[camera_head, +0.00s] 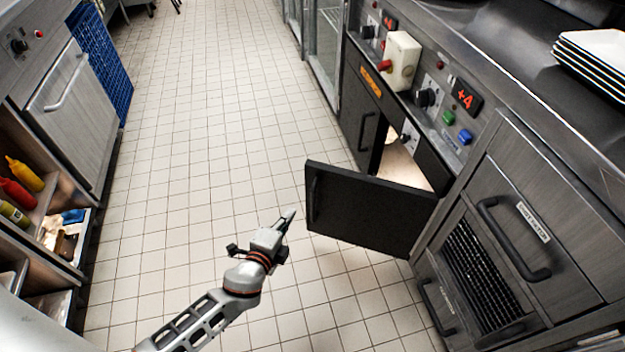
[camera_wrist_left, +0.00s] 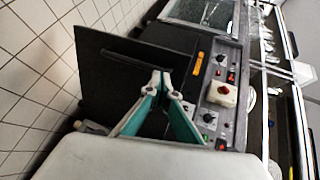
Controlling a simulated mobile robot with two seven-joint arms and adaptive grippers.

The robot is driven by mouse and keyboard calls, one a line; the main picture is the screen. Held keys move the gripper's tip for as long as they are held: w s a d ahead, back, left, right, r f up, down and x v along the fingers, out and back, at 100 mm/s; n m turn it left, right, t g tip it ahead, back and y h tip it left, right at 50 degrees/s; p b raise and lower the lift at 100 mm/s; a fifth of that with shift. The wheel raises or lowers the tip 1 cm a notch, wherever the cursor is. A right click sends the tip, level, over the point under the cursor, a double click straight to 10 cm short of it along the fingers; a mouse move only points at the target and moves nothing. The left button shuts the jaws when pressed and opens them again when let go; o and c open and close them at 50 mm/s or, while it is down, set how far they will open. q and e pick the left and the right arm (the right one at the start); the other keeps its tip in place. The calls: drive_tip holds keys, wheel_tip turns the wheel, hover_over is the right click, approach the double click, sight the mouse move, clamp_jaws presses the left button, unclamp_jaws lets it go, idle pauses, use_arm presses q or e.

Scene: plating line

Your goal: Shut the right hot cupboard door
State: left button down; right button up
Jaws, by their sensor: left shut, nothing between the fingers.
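The right hot cupboard door (camera_head: 368,212) is dark and swung wide open, sticking out over the tiled floor. Its bar handle (camera_head: 314,196) is near its free edge. Behind it shows part of the lit cupboard inside (camera_head: 400,163). My left gripper (camera_head: 290,214) is shut and empty, a little to the left of the door's free edge, with no clear contact. In the left wrist view the fingertips (camera_wrist_left: 161,76) meet in front of the dark open door (camera_wrist_left: 110,75). My right gripper is not in view.
The closed left cupboard door (camera_head: 364,125) stands beyond the open one. A control panel with a cream switch box (camera_head: 402,60) runs above. A drawer unit (camera_head: 530,230) is at the right. Shelves with sauce bottles (camera_head: 18,194) line the left. The tiled floor (camera_head: 200,120) between is clear.

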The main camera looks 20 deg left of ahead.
use_arm(q)
drive_tip(key=w, duration=0.2)
drive_tip(key=b, duration=0.2)
approach(309, 180)
wheel_tip(309, 180, down, 2)
drive_tip(key=w, duration=0.4)
drive_tip(key=shift+w, duration=0.35)
drive_tip(key=shift+w+d+b, duration=0.1)
drive_tip(key=shift+w+b, duration=0.2)
drive_tip(key=shift+w, duration=0.4)
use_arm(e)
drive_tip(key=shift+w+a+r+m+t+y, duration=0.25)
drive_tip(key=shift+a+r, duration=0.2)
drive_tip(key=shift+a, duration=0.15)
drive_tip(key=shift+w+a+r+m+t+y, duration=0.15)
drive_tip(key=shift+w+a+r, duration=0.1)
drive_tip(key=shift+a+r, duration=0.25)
use_arm(q)
drive_tip(key=shift+w, duration=0.1)
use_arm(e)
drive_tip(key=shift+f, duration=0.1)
